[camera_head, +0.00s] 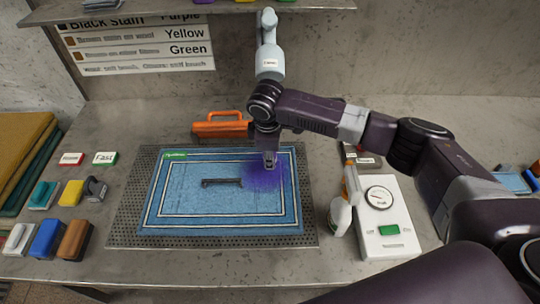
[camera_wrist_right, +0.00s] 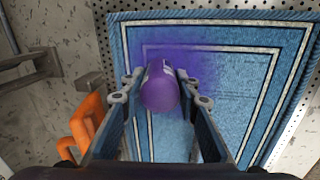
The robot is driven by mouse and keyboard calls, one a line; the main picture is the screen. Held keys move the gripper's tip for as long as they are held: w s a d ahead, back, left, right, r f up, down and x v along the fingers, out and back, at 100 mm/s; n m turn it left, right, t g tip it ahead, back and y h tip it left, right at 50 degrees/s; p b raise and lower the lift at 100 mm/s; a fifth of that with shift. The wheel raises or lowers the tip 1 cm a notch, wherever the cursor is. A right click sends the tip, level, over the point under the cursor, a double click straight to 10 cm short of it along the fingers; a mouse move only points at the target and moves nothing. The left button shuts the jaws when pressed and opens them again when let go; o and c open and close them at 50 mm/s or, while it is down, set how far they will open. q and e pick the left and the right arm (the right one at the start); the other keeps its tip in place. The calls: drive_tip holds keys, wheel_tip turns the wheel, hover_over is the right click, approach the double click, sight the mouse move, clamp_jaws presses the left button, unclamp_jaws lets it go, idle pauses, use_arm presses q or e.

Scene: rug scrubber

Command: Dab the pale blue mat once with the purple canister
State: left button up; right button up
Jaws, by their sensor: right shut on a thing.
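The pale blue mat (camera_head: 180,205) with white border lines lies on a perforated dark plate on the counter. It also shows in the right wrist view (camera_wrist_right: 215,100). My right gripper (camera_head: 269,163) points down over the mat's right part. In the right wrist view it is shut on the purple canister (camera_wrist_right: 160,92). The canister is mostly hidden by the gripper in the head view; I cannot tell whether it touches the mat. A blurry purple patch (camera_head: 262,180) colours the mat around and below the gripper. My left gripper is not in view.
A dark bar-shaped mark or object (camera_head: 222,183) is on the mat's middle. An orange-handled thing (camera_head: 222,125) stands behind the mat. A white spray bottle (camera_head: 341,215) and a white dial box (camera_head: 388,225) stand right. Several brushes and sponges (camera_head: 72,240) sit left.

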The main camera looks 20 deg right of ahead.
drive_tip(key=shift+s+f+p, duration=0.25)
drive_tip(key=shift+p, duration=0.15)
idle(1.4)
wheel_tip(320, 180, up, 2)
drive_tip(key=shift+w+p, duration=0.15)
drive_tip(key=shift+p, duration=0.95)
drive_tip(key=p+v, duration=0.1)
drive_tip(key=p, duration=0.1)
drive_tip(key=p+v, duration=0.1)
drive_tip(key=v, duration=0.1)
drive_tip(key=w+p+v, duration=0.1)
drive_tip(key=p+v, duration=0.1)
drive_tip(key=shift+d+r+p, duration=0.2)
drive_tip(key=shift+r+p, duration=0.05)
drive_tip(key=shift+p, duration=0.1)
drive_tip(key=shift+w, duration=0.1)
